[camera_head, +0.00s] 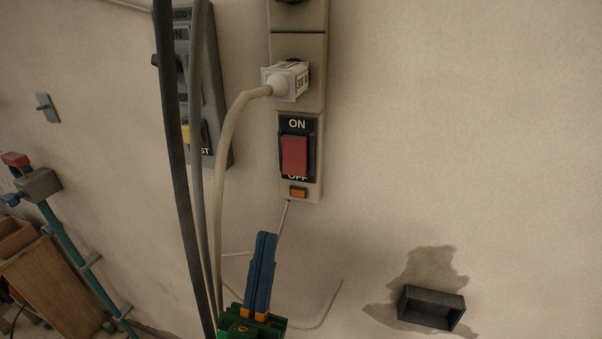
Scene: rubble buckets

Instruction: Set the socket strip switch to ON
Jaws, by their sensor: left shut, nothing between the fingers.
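The socket strip (316,75) is beige and runs upright on the wall, leaving the top of the view. Its red rocker switch (294,155) sits in a black plate near the strip's lower end. The word ON shows above the rocker and OFF shows below it, partly covered by the rocker. I cannot tell surely which way the rocker is tipped. A small orange piece (298,192) sits under the switch. My left gripper (266,236) has blue fingers pressed together, pointing up, empty. Its tips appear below the strip, apart from the switch. My right gripper is out of view.
A white plug (289,82) sits in the strip, its pale cable (228,140) hanging left of the switch. Dark cables (175,150) pass before a grey box (210,80). A black wall box (431,307) is at lower right. The wall right of the strip is clear.

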